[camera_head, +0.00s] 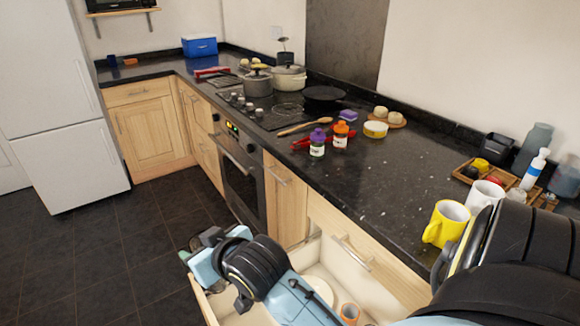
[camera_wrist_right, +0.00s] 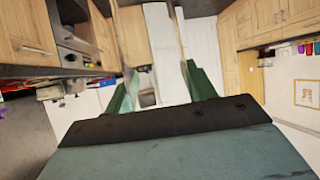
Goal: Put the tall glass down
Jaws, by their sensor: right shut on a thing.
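My right gripper (camera_head: 200,254) hangs over the floor at the open drawer's far left side, at the end of my blue-grey arm. In the right wrist view its two green fingers (camera_wrist_right: 158,88) stand apart on either side of a clear, see-through thing, which I take to be the tall glass (camera_wrist_right: 150,45). Only its thin side edges show, running up from between the fingers. In the head view I cannot make the glass out clearly at the gripper. My left gripper is not in view.
The black counter (camera_head: 400,178) has bare room between the bottles and the yellow mug (camera_head: 446,223). A wooden tray (camera_head: 466,171) stands at the right.

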